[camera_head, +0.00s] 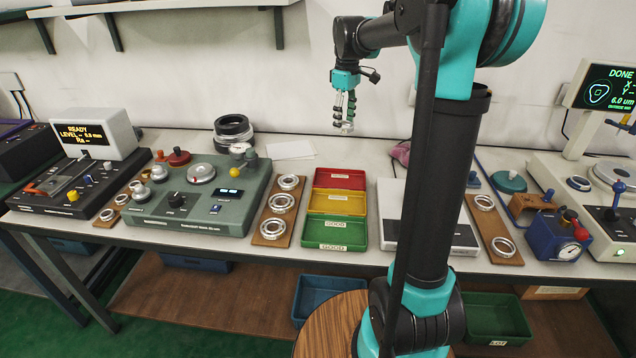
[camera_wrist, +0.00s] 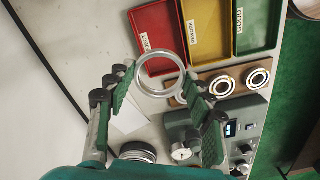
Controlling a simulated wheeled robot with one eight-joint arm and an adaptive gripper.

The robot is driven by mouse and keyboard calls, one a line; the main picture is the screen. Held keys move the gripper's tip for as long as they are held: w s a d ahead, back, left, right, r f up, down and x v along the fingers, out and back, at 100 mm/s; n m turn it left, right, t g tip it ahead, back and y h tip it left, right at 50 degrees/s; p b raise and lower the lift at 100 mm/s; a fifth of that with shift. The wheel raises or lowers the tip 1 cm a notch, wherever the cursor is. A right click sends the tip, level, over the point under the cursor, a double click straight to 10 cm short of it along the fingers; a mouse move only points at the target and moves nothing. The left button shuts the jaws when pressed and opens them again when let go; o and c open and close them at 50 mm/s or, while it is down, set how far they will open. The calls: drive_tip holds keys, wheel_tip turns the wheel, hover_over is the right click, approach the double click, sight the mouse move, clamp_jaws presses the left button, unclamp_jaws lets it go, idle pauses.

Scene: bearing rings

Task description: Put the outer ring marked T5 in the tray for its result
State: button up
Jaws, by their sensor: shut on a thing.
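My gripper (camera_head: 345,108) is raised in front of the wall, above and behind the trays. In the wrist view my gripper (camera_wrist: 158,82) is shut on a pale metal ring (camera_wrist: 180,62), held between its fingertips; the ring (camera_head: 347,128) shows small in the head view. No T5 mark is legible on it. A red tray (camera_head: 317,178), a yellow tray (camera_head: 312,201) and a green tray (camera_head: 308,232) stand in a row from back to front, all seemingly empty. The green tray's label reads GOOD; the other labels are too small to read surely. The right-hand gauge screen (camera_head: 606,88) shows DONE and 6.0 um.
A wooden board (camera_head: 266,228) with several rings lies left of the trays, beside a green tester (camera_head: 200,215). Stacked dark rings (camera_head: 232,128) and a white sheet (camera_head: 291,149) lie behind. Another board with rings (camera_head: 491,232) lies right, partly near my column.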

sight(340, 182)
drive_tip(key=f, duration=2)
drive_tip(key=shift+a, duration=0.25)
drive_tip(key=shift+f, duration=0.1)
drive_tip(key=o, duration=0.9)
drive_tip(key=shift+c, duration=0.2)
drive_tip(key=shift+o, duration=0.4)
wheel_tip(340, 182, up, 12)
